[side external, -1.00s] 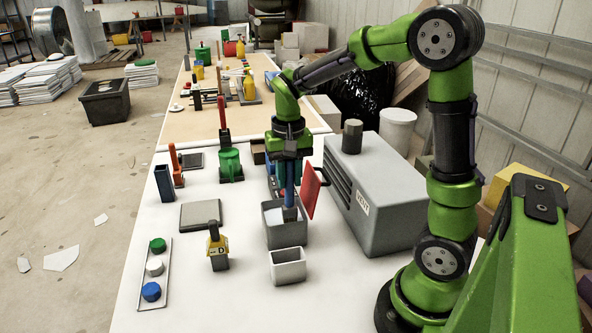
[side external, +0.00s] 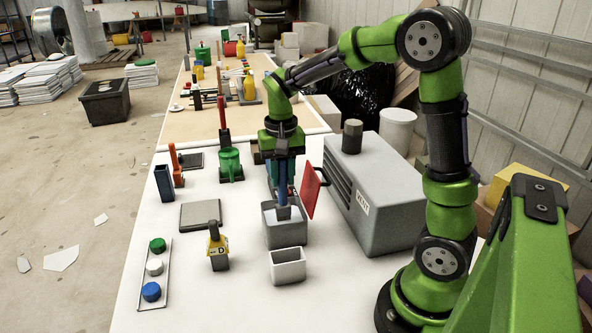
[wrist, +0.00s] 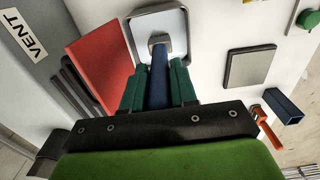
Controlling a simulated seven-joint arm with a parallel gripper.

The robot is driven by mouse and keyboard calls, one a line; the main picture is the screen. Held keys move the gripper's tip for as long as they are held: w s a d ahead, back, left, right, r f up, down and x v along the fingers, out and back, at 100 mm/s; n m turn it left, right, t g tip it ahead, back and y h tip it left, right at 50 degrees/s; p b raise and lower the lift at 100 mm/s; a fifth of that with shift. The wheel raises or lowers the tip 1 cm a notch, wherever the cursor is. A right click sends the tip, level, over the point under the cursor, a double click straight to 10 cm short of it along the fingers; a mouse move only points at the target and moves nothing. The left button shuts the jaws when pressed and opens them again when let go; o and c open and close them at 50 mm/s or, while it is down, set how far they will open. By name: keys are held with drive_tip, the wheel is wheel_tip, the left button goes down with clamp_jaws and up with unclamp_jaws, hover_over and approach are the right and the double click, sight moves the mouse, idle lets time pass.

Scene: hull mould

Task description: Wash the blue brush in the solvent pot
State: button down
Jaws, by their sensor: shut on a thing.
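My gripper (side external: 282,172) is shut on the blue brush (side external: 283,194) and holds it upright over the grey solvent pot (side external: 285,236). The brush's grey head reaches down inside the pot's rim. In the wrist view the blue handle (wrist: 159,80) runs between the green fingers (wrist: 158,88), and its head lies against the pot's pale inside (wrist: 174,24). Whether the bristle tip touches the liquid or a wall is hidden.
A red flap (side external: 312,189) stands close right of the pot, beside the grey vent box (side external: 385,205). A white open container (side external: 288,266) stands in front. A yellow-tagged item (side external: 217,247) and a flat grey pad (side external: 200,215) are to the left.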

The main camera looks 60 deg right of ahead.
drive_tip(key=shift+r, duration=4.4)
drive_tip(key=shift+r, duration=1.45)
